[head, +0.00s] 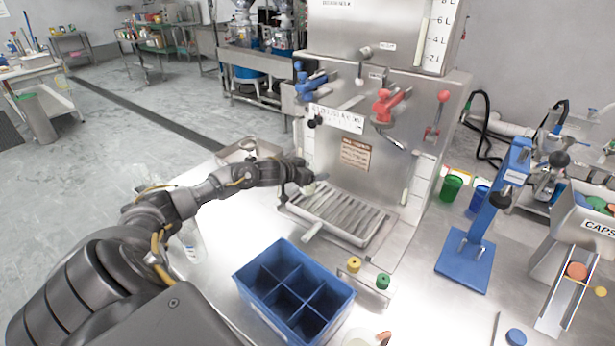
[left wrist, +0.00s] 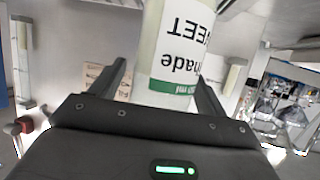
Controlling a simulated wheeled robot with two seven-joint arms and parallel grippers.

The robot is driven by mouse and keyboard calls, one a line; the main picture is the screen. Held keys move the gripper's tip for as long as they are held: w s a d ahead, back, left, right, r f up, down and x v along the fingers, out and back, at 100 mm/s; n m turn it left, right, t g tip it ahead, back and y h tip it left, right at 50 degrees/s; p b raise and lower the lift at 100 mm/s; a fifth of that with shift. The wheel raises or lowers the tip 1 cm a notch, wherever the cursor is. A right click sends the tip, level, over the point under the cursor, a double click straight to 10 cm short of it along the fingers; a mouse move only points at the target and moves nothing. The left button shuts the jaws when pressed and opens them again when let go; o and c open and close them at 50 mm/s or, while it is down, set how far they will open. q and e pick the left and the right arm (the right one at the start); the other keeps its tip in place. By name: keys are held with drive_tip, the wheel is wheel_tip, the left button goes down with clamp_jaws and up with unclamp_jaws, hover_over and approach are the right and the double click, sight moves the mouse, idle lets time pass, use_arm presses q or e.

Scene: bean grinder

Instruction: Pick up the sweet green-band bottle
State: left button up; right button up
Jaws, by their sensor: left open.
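The sweet green-band bottle (left wrist: 166,62) fills the upper middle of the left wrist view. It is pale, with a white label whose text reads upside down and a green band at its lower end there. My left gripper (left wrist: 161,74) is open, with one finger on each side of the bottle in the picture. I cannot tell whether the fingers touch it or how deep it sits between them. In the head view my left gripper (head: 303,178) is above the left side of the slatted drip tray (head: 343,212).
A steel dispenser (head: 370,150) stands behind the tray. A blue divided crate (head: 293,290) is in front, beside small yellow (head: 354,264) and green (head: 383,281) caps. A blue press stand (head: 464,262) and a caps chute (head: 570,290) are at the right. Bare steel tabletop lies between.

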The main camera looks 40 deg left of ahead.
use_arm(q)
drive_tip(key=c, duration=1.2)
drive_tip(key=shift+c, duration=0.2)
drive_tip(key=shift+r, duration=0.15)
drive_tip(key=shift+r, duration=0.65)
drive_tip(key=s+r, duration=0.1)
drive_tip(key=r, duration=0.1)
drive_tip(key=s+r+b, duration=0.1)
drive_tip(key=r, duration=0.1)
drive_tip(key=s+a+r, duration=0.1)
drive_tip(key=s+r, duration=0.1)
drive_tip(key=a+r+p+v, duration=0.1)
drive_tip(key=v, duration=1)
drive_tip(key=shift+w, duration=0.2)
